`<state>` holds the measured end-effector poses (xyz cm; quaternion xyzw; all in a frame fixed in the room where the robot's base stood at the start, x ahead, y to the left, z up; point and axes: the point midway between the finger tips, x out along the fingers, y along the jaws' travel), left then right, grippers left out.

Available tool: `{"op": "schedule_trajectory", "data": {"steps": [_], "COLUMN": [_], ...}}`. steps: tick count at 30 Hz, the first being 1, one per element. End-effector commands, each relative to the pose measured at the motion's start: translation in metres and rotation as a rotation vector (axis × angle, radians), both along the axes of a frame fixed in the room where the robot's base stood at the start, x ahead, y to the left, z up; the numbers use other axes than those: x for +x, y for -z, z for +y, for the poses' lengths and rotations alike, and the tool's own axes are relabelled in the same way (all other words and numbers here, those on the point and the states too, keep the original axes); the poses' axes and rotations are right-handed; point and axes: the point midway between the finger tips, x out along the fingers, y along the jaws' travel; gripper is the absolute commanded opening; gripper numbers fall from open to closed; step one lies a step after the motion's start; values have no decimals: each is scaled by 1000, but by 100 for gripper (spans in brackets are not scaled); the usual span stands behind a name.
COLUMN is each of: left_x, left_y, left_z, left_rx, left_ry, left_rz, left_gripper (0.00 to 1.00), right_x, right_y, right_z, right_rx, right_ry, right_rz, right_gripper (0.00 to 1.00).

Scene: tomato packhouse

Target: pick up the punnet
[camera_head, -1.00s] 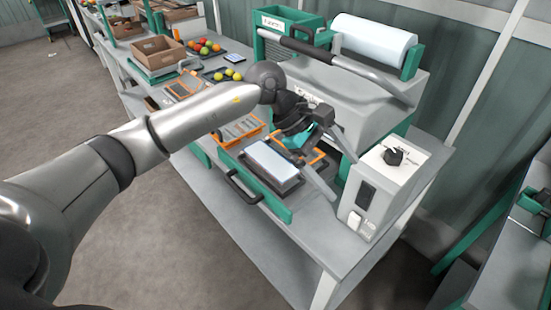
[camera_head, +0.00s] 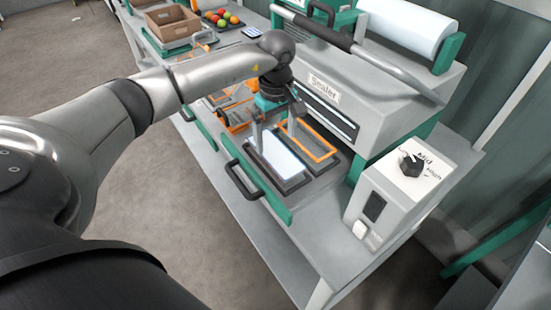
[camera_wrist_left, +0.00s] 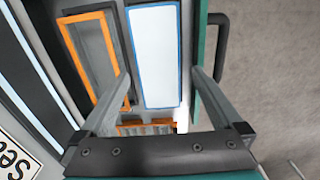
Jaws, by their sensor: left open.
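The punnet (camera_head: 276,160) shows as a pale rectangle with a blue rim, seated in a dark frame of the sealer's pulled-out drawer (camera_head: 285,212). In the left wrist view the punnet (camera_wrist_left: 154,55) lies beyond and between the fingers. My left gripper (camera_head: 274,130) is open and points down over the punnet's far end, with a finger towards each long side. Whether the fingers touch it I cannot tell. In the left wrist view the open jaws (camera_wrist_left: 160,80) straddle the punnet's width with nothing held. My right gripper is not in view.
An orange-rimmed empty slot (camera_head: 312,146) is beside the punnet. The sealer body (camera_head: 390,95) with its bar handle stands behind. A control box (camera_head: 395,195) is at the right. The drawer's black handle (camera_head: 240,180) sticks out in front. A cardboard box (camera_head: 172,22) and tomatoes (camera_head: 220,17) are further back.

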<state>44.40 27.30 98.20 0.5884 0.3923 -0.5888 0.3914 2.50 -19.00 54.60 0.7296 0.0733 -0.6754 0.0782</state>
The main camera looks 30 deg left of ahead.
Motion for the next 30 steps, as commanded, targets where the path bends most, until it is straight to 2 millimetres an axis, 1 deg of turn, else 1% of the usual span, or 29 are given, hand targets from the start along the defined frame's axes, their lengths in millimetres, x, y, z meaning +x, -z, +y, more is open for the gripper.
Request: {"op": "schedule_trajectory", "data": {"steps": [1, 8, 14, 15, 18, 24, 25, 26, 30], "left_x": [0, 0, -1, -1, -1, 0, 0, 0, 0], "left_y": [5, 17, 45, 52, 62, 62, 62, 62, 62], "left_z": [0, -2, -9, -8, -8, -7, -7, -7, -7], "left_rx": [-1, -1, -3, -1, -2, -1, -1, -1, -1], "left_ry": [-1, 1, 1, -2, -1, 0, 0, 0, 0], "left_rz": [1, 0, 3, 2, 1, -2, -2, -2, -2], "left_gripper": [100, 100, 100, 100, 100, 100, 99, 96, 80], "right_x": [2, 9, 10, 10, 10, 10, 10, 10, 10], "right_y": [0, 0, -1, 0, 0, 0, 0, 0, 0], "right_z": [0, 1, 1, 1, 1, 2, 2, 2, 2], "right_rx": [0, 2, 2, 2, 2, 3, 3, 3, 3], "right_ry": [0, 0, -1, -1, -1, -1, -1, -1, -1], "right_rz": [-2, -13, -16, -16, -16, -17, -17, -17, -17], "right_gripper": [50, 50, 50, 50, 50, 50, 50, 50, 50]}}
